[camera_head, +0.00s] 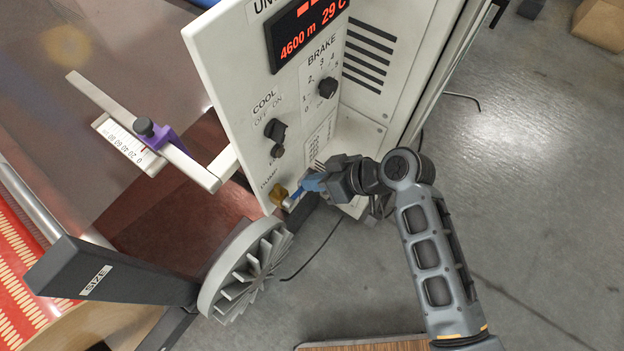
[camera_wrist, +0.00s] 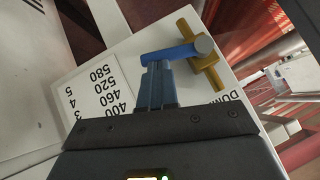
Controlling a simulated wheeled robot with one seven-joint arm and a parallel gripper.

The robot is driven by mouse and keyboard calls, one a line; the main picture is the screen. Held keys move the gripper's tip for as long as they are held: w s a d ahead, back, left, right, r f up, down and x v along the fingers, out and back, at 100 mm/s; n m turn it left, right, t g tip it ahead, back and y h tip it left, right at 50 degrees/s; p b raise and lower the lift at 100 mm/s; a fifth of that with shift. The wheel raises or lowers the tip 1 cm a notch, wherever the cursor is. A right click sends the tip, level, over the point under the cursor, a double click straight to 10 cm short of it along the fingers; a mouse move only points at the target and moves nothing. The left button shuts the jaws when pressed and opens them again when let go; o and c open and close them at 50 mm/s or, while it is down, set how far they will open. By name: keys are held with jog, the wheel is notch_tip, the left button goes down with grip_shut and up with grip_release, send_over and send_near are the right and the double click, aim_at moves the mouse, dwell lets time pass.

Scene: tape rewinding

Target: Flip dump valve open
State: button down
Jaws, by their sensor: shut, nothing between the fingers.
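The dump valve is a brass body (camera_head: 278,194) with a blue lever (camera_head: 297,193) at the bottom corner of the white control panel, by the DUMP label. In the wrist view the brass body (camera_wrist: 207,67) is at the upper right and the blue lever (camera_wrist: 180,52) runs left from its round end. My gripper (camera_head: 312,183) is beside the lever. In the wrist view my gripper's blue fingers (camera_wrist: 157,78) are shut and empty, with their tips at the lever's left part. I cannot tell whether they touch it.
The white control panel (camera_head: 232,75) carries COOL and BRAKE knobs and a red display (camera_head: 310,30). A grey finned wheel (camera_head: 243,270) and the dark SIZE arm (camera_head: 115,275) stand at lower left. Bare floor (camera_head: 550,190) lies at right.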

notch_tip(320, 180, down, 7)
jog(key=s+a+m+g+y+b, duration=0.1)
jog(key=m+g+y+b, duration=0.3)
jog(key=y+b, duration=0.2)
jog(key=shift+s+r+m+g+b, duration=0.2)
jog(key=shift+m+g+b, duration=0.1)
jog(key=shift+b, duration=0.4)
dwell(0.5)
